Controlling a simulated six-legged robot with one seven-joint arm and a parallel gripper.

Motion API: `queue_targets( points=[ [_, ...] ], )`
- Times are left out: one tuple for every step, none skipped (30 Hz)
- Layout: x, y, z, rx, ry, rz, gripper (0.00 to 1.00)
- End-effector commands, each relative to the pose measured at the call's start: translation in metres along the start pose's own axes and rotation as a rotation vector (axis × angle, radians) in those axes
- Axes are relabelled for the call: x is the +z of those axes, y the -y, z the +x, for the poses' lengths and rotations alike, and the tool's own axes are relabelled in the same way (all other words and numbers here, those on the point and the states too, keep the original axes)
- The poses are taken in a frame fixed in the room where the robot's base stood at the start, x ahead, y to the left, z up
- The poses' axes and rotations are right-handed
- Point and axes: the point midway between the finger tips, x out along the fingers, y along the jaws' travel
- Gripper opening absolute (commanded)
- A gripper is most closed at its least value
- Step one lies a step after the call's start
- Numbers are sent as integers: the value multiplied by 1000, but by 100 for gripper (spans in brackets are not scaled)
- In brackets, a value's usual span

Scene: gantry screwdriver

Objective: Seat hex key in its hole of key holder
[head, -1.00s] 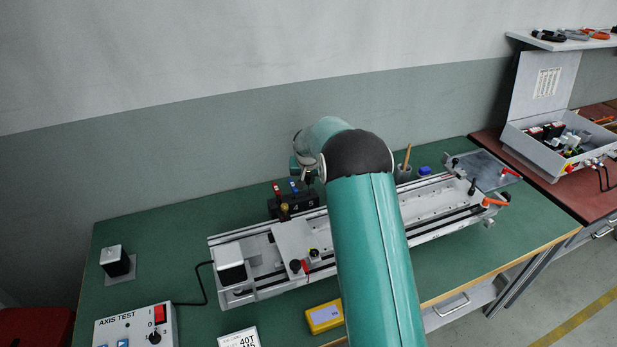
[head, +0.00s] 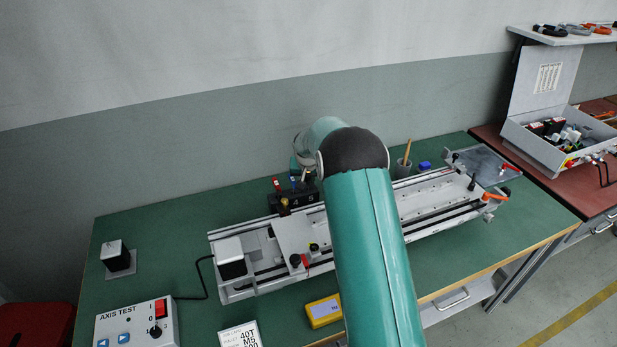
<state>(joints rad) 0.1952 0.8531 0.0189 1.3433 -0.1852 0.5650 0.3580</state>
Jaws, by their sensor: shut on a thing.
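The key holder (head: 291,202) is a black block with pale numbers, standing on the green bench behind the left part of the gantry. A red-topped key (head: 276,185) and a blue-topped key (head: 293,183) stand upright in it. My gripper (head: 307,183) is small in view, just above the right end of the holder and partly hidden by my own arm. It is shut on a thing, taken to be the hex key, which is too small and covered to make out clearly. I cannot tell whether the key touches its hole.
The long metal gantry (head: 425,205) runs across the bench in front of the holder. A pen cup (head: 402,170) and a blue object (head: 425,166) stand behind it. A yellow box (head: 323,312) and the axis test box (head: 137,327) are at the front.

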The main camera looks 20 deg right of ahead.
Motion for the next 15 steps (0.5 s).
queue_targets(
  points=[
    [0,0,0,0,0,0,0],
    [0,0,1,0,0,0,0],
    [0,0,1,0,0,0,0],
    [0,0,1,0,0,0,0],
    [0,0,1,0,0,0,0],
    [0,0,1,0,0,0,0],
    [0,0,1,0,0,0,0],
    [0,0,1,0,0,0,0],
    [0,0,1,0,0,0,0],
    [0,0,1,0,0,0,20],
    [0,0,1,0,0,0,26],
    [0,0,1,0,0,0,34],
    [0,0,1,0,0,0,39],
    [0,0,1,0,0,0,39],
    [0,0,1,0,0,0,39]
  ],
)
